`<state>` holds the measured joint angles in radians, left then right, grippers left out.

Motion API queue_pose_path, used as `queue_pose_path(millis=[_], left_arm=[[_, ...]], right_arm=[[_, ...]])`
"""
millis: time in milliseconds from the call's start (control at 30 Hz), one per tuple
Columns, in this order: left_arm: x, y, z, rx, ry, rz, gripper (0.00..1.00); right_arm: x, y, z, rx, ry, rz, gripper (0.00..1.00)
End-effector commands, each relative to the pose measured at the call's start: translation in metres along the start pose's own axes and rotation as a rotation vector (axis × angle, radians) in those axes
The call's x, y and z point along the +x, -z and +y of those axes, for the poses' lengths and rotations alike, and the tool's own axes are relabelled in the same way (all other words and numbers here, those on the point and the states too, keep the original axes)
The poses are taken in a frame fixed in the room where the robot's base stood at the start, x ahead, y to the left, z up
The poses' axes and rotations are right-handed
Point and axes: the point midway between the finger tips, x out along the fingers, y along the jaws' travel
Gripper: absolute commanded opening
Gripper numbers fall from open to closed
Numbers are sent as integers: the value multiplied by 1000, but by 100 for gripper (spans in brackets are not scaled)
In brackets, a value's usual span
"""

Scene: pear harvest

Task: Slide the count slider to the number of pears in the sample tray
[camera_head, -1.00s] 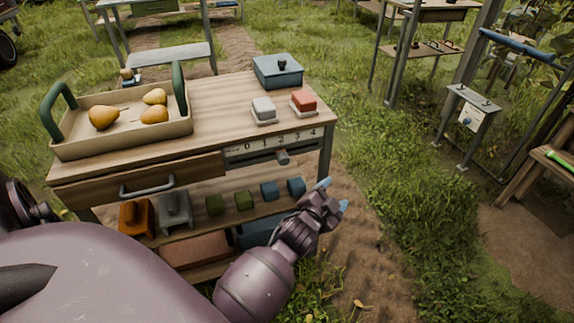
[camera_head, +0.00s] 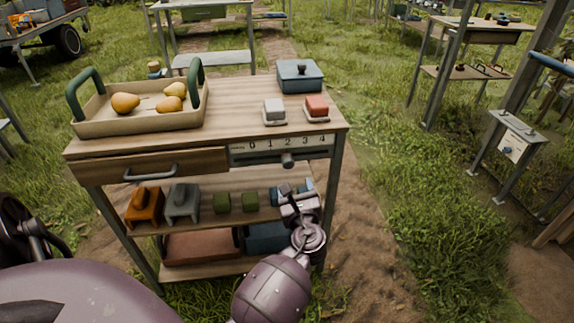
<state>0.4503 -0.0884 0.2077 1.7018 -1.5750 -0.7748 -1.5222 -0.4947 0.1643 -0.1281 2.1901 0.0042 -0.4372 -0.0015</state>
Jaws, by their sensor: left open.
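The sample tray (camera_head: 140,123), beige with green handles, sits at the left of the wooden workbench and holds three yellow-orange pears (camera_head: 148,102). The count slider's scale (camera_head: 263,147), marked 0 to 4, runs along the bench's front right edge. Its dark grey knob (camera_head: 288,160) sticks out below the scale, about under the 2. My right gripper is not in view.
A blue lidded box (camera_head: 300,77), a white button block (camera_head: 274,111) and a red one (camera_head: 317,108) stand on the bench top. A drawer handle (camera_head: 150,174) projects left of the scale.

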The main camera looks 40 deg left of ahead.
Motion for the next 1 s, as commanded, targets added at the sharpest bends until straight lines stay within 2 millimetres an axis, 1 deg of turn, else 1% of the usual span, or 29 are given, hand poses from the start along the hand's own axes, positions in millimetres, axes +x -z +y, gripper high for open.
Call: queue_pose_path(millis=[167,267,700,833,1000], left_arm=[[3,1,2,56,-6,2,63],[12,2,2,57,-5,3,63],[82,3,2,54,-4,4,63],[97,3,2,56,-5,4,63],[106,2,2,53,-4,5,63]], right_arm=[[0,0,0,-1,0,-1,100],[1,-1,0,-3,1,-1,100],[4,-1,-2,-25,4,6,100],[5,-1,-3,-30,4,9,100],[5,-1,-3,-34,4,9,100]])
